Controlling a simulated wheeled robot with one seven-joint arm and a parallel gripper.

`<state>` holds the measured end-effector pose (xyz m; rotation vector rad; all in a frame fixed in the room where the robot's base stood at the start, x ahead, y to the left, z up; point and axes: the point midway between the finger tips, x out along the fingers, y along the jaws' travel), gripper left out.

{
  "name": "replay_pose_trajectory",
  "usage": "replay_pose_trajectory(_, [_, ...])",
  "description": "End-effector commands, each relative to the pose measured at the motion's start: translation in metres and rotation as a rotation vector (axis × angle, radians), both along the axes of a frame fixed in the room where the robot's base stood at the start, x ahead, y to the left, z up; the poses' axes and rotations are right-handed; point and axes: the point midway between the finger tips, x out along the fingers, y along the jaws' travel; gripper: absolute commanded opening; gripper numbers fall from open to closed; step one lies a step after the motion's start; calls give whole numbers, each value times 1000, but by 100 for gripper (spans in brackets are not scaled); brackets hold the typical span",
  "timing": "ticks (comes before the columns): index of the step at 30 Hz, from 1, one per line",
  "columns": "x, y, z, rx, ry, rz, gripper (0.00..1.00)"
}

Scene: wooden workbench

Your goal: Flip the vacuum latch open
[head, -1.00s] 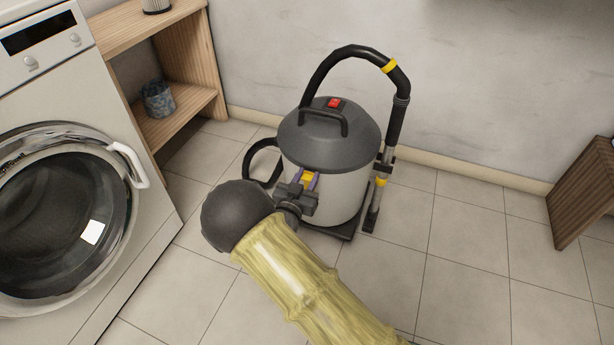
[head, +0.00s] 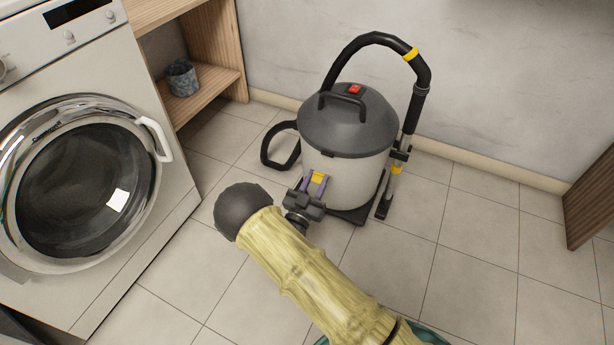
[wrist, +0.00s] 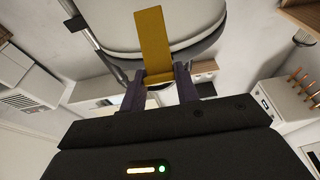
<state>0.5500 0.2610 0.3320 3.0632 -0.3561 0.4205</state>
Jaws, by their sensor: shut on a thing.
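The vacuum (head: 345,175) stands upright on the floor, with a pale drum and a dark grey lid (head: 350,125) seated on top. Its yellow latch (head: 319,178) is at the front of the drum, below the lid rim. In the wrist view the latch (wrist: 153,40) is a long flat yellow plate, with one end between my fingers. My gripper (head: 315,182) has purple fingers, shut on the latch from both sides; it also shows in the wrist view (wrist: 159,78). The latch's hinge is not clear to me.
A black hose (head: 375,40) arches over the vacuum to a tube (head: 392,185) at its right. A washing machine (head: 90,180) stands left, beside a wooden shelf (head: 210,95) holding a patterned pot (head: 182,78). A brown wooden piece (head: 592,200) is at far right. Tiled floor around is clear.

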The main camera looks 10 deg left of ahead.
Motion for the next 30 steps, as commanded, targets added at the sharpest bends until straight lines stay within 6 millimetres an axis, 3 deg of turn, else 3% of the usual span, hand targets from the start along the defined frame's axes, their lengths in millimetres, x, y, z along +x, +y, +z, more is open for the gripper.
replay_pose_trajectory(1, [-2, -3, -11, -1, 20, -5, 0])
replay_pose_trajectory(10, [-6, -5, -25, -1, 20, -10, 0])
replay_pose_trajectory(29, [-7, -4, -30, 0, 16, -9, 0])
replay_pose_trajectory(30, [-7, -4, -29, 0, 15, -9, 37])
